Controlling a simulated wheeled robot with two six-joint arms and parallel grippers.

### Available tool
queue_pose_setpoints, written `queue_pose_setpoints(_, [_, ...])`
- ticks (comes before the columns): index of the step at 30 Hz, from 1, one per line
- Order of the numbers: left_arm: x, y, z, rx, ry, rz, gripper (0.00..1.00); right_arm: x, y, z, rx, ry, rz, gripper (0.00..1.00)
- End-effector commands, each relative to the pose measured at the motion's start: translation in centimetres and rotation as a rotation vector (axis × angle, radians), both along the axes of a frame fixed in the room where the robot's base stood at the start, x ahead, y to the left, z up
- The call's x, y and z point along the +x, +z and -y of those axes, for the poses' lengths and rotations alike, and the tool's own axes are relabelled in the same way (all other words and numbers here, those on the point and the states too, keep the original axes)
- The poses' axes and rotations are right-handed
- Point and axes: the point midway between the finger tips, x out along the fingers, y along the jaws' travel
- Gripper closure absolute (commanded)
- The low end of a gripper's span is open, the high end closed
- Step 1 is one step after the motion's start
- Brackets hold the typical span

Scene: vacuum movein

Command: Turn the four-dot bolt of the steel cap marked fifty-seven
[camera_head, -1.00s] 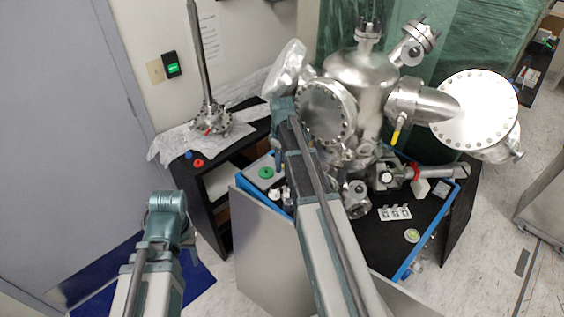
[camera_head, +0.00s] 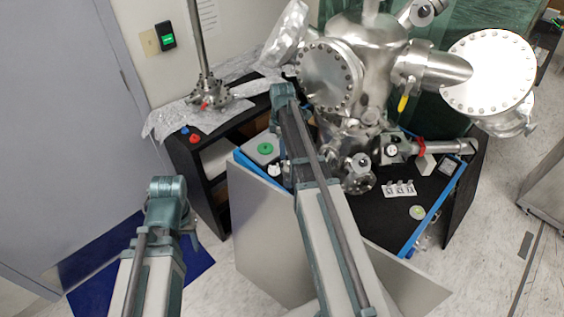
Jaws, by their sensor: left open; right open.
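Several round steel caps ringed with bolts sit on the vacuum chamber: a middle one (camera_head: 331,78) facing me, a large bright one (camera_head: 488,73) at the right, and a small one (camera_head: 358,181) low on the front. I cannot read a fifty-seven or bolt dots on any of them. My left gripper (camera_head: 191,222) is open, mostly hidden behind its wrist, low at the left and well apart from the chamber.
The blue-edged black bench (camera_head: 385,218) carries a green-topped item (camera_head: 265,149), small white cards (camera_head: 399,188) and a round disc (camera_head: 417,212). A black shelf (camera_head: 205,170) holds a steel fitting with a rod (camera_head: 205,93).

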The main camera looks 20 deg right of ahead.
Motion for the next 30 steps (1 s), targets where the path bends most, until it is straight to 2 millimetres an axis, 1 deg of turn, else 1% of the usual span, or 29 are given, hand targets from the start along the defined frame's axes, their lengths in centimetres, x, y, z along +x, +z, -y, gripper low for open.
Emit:
queue_pose_setpoints(1, [0.0,-1.1,0.0,0.0,0.0,0.0,0.5,0.0,-1.1,0.0,0.0,0.0,0.0,0.52])
queue_pose_setpoints(9, [0.0,-4.5,0.0,0.0,0.002,0.0,0.5,0.0,-4.5,0.0,0.0,-0.001,0.0,0.52])
queue_pose_setpoints(12, [0.0,-5.5,0.0,0.0,0.002,0.0,0.5,0.0,-5.5,0.0,0.0,-0.001,0.0,0.52])
queue_pose_setpoints(16, [0.0,-6.1,0.0,0.0,0.002,0.0,0.5,0.0,-6.1,0.0,0.0,-0.001,0.0,0.52])
queue_pose_setpoints(24, [0.0,-6.0,0.0,0.0,0.002,0.0,0.5,0.0,-6.0,0.0,0.0,-0.001,0.0,0.52])
queue_pose_setpoints(25, [0.0,-6.0,0.0,0.0,0.002,0.0,0.5,0.0,-6.0,0.0,0.0,-0.001,0.0,0.54])
queue_pose_setpoints(29, [0.0,-6.0,0.0,0.0,0.002,0.0,0.5,0.0,-6.0,0.0,0.0,-0.001,0.0,0.77])
queue_pose_setpoints(30, [0.0,-6.0,0.0,0.0,0.002,0.0,0.5,0.0,-6.0,0.0,0.0,-0.001,0.0,0.84])
